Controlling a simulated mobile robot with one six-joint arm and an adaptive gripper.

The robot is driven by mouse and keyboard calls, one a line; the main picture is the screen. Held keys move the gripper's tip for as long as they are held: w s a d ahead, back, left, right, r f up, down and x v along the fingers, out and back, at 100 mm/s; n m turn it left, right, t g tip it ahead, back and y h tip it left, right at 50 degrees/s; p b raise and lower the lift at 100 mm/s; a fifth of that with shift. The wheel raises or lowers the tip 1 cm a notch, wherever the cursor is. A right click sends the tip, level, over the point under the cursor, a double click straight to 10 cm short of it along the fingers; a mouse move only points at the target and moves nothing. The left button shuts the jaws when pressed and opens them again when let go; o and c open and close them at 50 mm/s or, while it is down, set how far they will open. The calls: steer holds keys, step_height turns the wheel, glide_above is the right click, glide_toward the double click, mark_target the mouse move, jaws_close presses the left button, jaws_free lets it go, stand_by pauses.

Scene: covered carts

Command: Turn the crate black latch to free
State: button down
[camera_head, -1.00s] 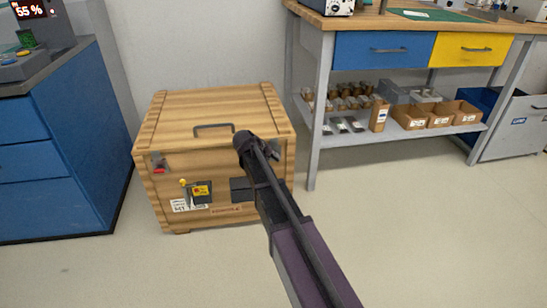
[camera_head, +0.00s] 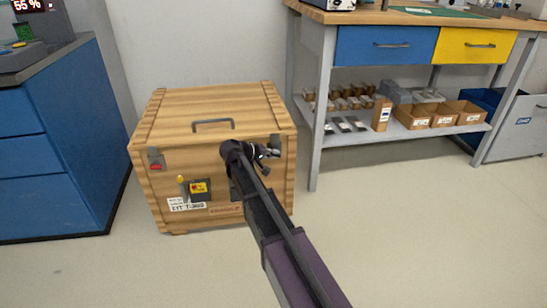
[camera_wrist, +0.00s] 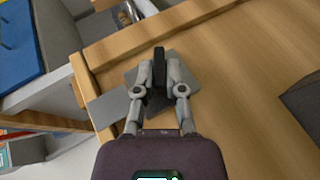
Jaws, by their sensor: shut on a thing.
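The wooden crate (camera_head: 215,108) stands on the floor with its lid down. The black latch (camera_wrist: 159,66) is a narrow upright bar in the wrist view, set over a grey metal plate (camera_wrist: 186,71) by the crate's edge. My gripper (camera_wrist: 160,73) has its two grey fingers closed on either side of this bar, touching it. In the head view my gripper (camera_head: 268,153) is at the upper right of the crate's front. The arm and gripper hide most of the latch there.
A red latch (camera_head: 155,166) and a yellow-marked box (camera_head: 199,188) are on the crate's front left. A lid handle (camera_head: 213,125) sticks up. A blue cabinet (camera_head: 65,150) stands left, a workbench (camera_head: 313,110) right. The floor in front is clear.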

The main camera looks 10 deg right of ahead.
steer(key=shift+w, duration=0.15)
steer(key=c, duration=0.7)
jaws_free()
steer(key=shift+r+y+p, duration=0.2)
steer(key=shift+y+p, duration=0.2)
steer(key=shift+p, duration=0.3)
steer(key=shift+d+r+y+p, duration=0.1)
steer(key=shift+y+p, duration=0.3)
steer(key=shift+p, duration=0.25)
steer(key=m+y+p, duration=0.1)
steer(key=y+p, duration=0.1)
steer(key=p, duration=0.1)
steer(key=shift+g, duration=0.3)
steer(key=d+p+v, duration=0.1)
steer(key=p+v, duration=0.9)
steer(key=v, duration=0.4)
steer(key=shift+s+d+r+m+g+y+p, duration=0.3)
steer(key=shift+s+d+r+y+p, duration=1.15)
steer(key=shift+r+p, duration=1.6)
steer(key=shift+s+d+r+m+g+y+p, duration=0.15)
steer(key=shift+s+d+r+g+y+p, duration=0.3)
steer(key=shift+s+d+r+y+p, duration=2.25)
steer(key=shift+s+a+r+m+g+h+p, duration=0.1)
steer(key=shift+s+r+m+g+h+p, duration=0.4)
steer(key=shift+r+p, duration=2.85)
